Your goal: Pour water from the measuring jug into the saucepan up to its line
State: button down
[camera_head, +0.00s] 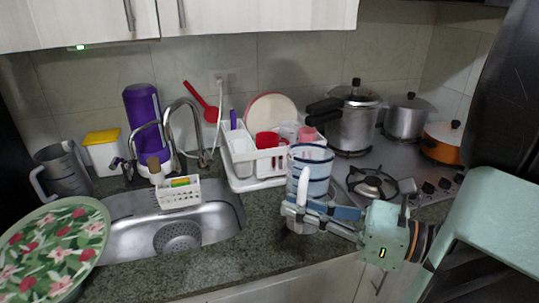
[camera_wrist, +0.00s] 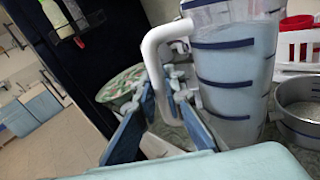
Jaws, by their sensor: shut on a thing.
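The measuring jug (camera_head: 313,160) is a clear bluish vessel with dark blue bands and a white handle. It looks about upright in front of the dish rack in the head view. My gripper (camera_head: 298,210) is shut on its handle; the wrist view shows the gripper (camera_wrist: 170,88) at the white handle (camera_wrist: 151,62) and the jug body (camera_wrist: 230,75) beside it. The jug looks bluish inside nearly to its top, but the exact water level is unclear. A grey metal saucepan (camera_wrist: 303,128) shows partly at the right edge of the wrist view.
The white dish rack (camera_head: 243,170) stands behind the jug. The hob (camera_head: 400,168) at right carries a pressure cooker (camera_head: 352,122), a steel pot (camera_head: 406,120) and an orange pot (camera_head: 443,145). The sink (camera_head: 140,232) and floral tray (camera_head: 50,245) are at left. The front counter is clear.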

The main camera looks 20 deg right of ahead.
aim_at(303, 187)
jog(key=r+p, duration=0.1)
jog(key=p, duration=0.1)
jog(key=r+p, duration=0.1)
jog(key=shift+w+d+r+m+p, duration=0.1)
jog(key=shift+w+m+p, duration=0.1)
jog(key=shift+m+p, duration=0.2)
jog(key=shift+w+d+r+p, duration=0.1)
jog(key=shift+w+r+p, duration=0.1)
jog(key=shift+p, duration=0.85)
jog(key=shift+w+d+m+g+p, duration=0.15)
jog(key=shift+m+g+p, duration=0.15)
jog(key=shift+m, duration=0.2)
jog(key=shift+w+m+p, duration=0.2)
jog(key=shift+m+p, duration=0.2)
jog(key=shift+p, duration=0.05)
jog(key=shift+w+d, duration=0.25)
jog(key=shift+r+m, duration=0.15)
jog(key=shift+m, duration=0.15)
jog(key=shift+w+r+p, duration=0.1)
jog(key=shift+w+p, duration=0.05)
jog(key=shift+p, duration=0.35)
